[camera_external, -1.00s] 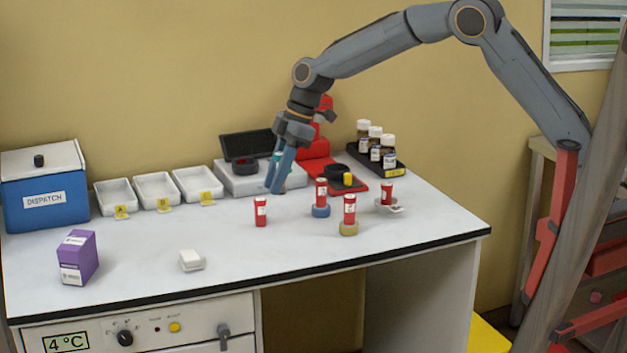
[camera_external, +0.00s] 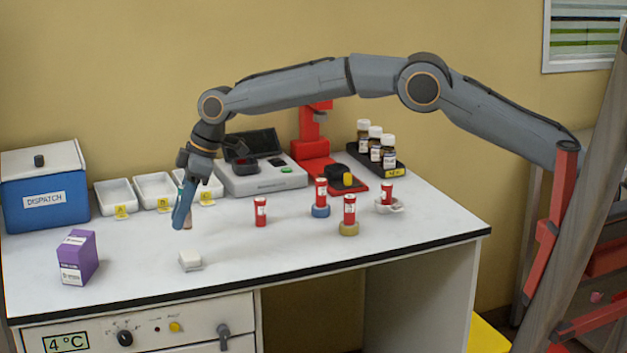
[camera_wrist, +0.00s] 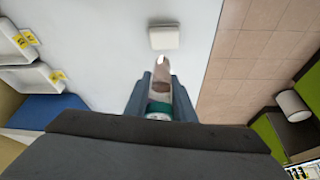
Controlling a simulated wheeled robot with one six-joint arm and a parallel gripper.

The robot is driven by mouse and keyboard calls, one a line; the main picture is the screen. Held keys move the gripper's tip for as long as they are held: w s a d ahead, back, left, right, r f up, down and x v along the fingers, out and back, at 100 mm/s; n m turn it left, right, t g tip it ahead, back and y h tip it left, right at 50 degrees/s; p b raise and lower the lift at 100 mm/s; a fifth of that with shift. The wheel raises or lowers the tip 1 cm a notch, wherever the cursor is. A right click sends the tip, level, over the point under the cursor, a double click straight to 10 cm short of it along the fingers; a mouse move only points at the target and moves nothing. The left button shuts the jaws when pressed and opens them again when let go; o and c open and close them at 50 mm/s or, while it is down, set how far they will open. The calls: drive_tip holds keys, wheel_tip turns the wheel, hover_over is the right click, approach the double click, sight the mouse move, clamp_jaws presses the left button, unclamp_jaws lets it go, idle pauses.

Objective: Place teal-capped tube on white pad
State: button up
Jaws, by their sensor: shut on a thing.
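My gripper (camera_external: 187,220) is shut on the teal-capped tube. In the wrist view the tube (camera_wrist: 161,80) lies between the two fingers, with its teal cap (camera_wrist: 159,107) toward the palm and its clear end with brownish contents pointing out. In the external view the fingers hide most of the tube; only its lower end (camera_external: 189,225) shows beside them. The white pad (camera_external: 190,261) is a small white block near the front of the bench, just below the gripper in the picture. It also shows in the wrist view (camera_wrist: 164,38), ahead of the tube's end and apart from it.
A purple box (camera_external: 77,258) stands left of the pad. A red tube (camera_external: 260,212) stands to the right, with several more red tubes beyond. White trays (camera_external: 156,186) and the blue dispatch box (camera_external: 45,199) are behind. The bench around the pad is clear.

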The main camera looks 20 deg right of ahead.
sight(181, 231)
drive_tip(key=shift+f+p, duration=0.75)
drive_tip(key=shift+f, duration=2.15)
drive_tip(key=shift+f, duration=0.1)
drive_tip(key=shift+f, duration=0.1)
drive_tip(key=o, duration=1)
drive_tip(key=shift+d+r, duration=0.1)
drive_tip(key=shift+r, duration=0.45)
drive_tip(key=b+v, duration=0.3)
drive_tip(key=v, duration=0.8)
drive_tip(key=shift+d+r+b, duration=0.1)
drive_tip(key=shift+b, duration=0.2)
